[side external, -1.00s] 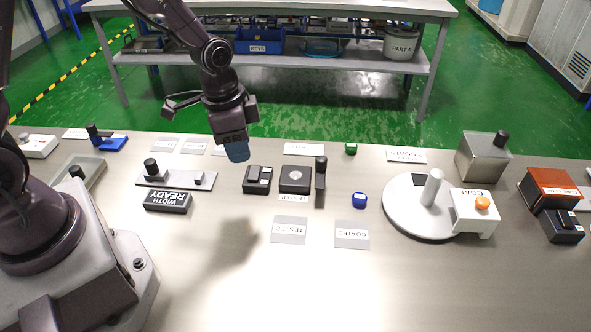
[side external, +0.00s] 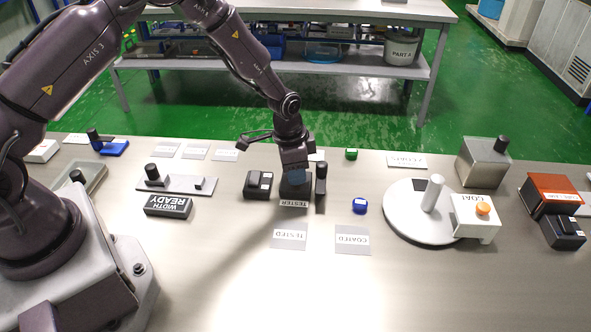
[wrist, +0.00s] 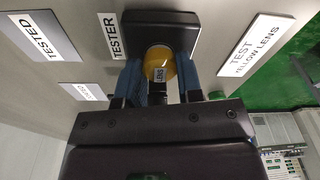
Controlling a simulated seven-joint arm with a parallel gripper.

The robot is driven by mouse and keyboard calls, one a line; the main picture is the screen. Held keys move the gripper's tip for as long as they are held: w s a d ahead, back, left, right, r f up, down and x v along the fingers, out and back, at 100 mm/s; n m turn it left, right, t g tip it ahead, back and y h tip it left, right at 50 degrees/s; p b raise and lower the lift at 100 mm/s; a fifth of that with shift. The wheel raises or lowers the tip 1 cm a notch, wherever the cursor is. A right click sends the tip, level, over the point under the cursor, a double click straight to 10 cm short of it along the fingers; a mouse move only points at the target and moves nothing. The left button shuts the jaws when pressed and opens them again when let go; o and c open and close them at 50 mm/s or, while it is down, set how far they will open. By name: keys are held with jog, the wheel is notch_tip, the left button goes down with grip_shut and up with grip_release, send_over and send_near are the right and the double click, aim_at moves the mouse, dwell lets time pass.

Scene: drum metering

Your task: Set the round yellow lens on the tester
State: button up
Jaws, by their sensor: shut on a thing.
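In the side view my gripper (side external: 296,176) is over the tester (side external: 296,192) and hides the lens and much of the tester's top. I cannot tell whether the lens touches the tester.
A dark post (side external: 320,182) stands close to the tester's right, and a black box (side external: 257,186) is to its left. The plates marked TESTED (side external: 289,236) and COATED (side external: 352,240) are bare.

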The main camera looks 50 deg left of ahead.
jog(key=shift+f, duration=0.2)
jog(key=shift+f, duration=0.15)
jog(key=o, duration=0.9)
jog(key=s+r+n+t, duration=0.1)
jog(key=s+r, duration=0.2)
jog(key=r, duration=0.8)
jog(key=s+r, duration=0.3)
jog(key=r, duration=0.8)
jog(key=s+r+n+t, duration=0.1)
jog(key=s+r, duration=0.2)
jog(key=s, duration=0.3)
jog(key=s+r+n+t, duration=0.1)
jog(key=s+r+n, duration=0.1)
jog(key=s+r, duration=0.2)
jog(key=s+r+n+t, duration=0.1)
jog(key=s+r+n, duration=0.1)
jog(key=s, duration=0.8)
jog(key=shift+s+a+r+y, duration=0.1)
jog(key=shift+a+r+y, duration=0.1)
jog(key=shift+r, duration=0.25)
jog(key=shift+s+a+r+y, duration=0.1)
jog(key=shift+r+y, duration=0.1)
jog(key=shift+r, duration=0.2)
